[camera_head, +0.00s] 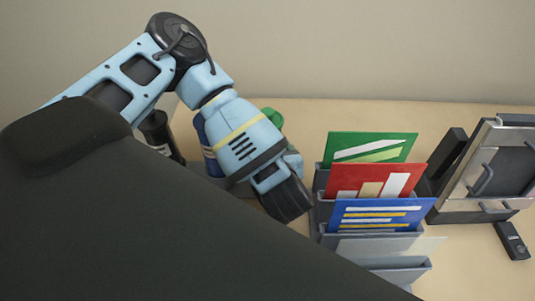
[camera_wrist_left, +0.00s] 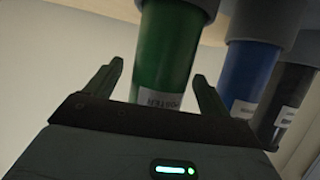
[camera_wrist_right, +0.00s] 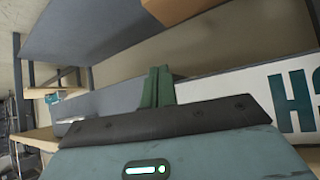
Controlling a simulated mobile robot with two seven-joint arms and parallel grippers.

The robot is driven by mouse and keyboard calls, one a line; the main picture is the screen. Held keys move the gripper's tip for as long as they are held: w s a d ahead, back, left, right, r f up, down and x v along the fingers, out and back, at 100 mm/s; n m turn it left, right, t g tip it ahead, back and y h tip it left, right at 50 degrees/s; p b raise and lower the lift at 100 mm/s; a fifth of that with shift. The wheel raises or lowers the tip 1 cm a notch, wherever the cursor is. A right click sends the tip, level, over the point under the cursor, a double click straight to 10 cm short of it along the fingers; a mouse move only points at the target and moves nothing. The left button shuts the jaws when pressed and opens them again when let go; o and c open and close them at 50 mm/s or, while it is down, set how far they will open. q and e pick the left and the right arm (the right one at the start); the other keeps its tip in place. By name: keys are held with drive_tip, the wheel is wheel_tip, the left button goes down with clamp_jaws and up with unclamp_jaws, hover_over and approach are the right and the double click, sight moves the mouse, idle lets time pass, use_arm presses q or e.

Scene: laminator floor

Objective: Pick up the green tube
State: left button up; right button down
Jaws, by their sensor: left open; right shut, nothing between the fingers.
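The green tube (camera_wrist_left: 168,55) stands between the two spread fingers of my left gripper (camera_wrist_left: 158,75) in the left wrist view. It carries a white label near the gripper body, and a grey collar surrounds it at the top of the picture. The fingers are open, with a gap visible at least on the right side. In the head view only a bit of the green tube (camera_head: 275,116) shows behind my left arm, and the left fingers are hidden. My right gripper (camera_wrist_right: 158,72) is shut and empty in the right wrist view.
A blue tube (camera_wrist_left: 250,75) and a black tube (camera_wrist_left: 283,100) stand beside the green one. On the wooden table (camera_head: 465,270) are a file rack (camera_head: 385,246) with green, red and blue folders, a metal-framed device (camera_head: 490,170) and a small black object (camera_head: 512,240).

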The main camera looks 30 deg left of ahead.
use_arm(q)
drive_tip(key=shift+w+a, duration=0.3)
drive_tip(key=shift+w, duration=0.05)
drive_tip(key=shift+c, duration=0.2)
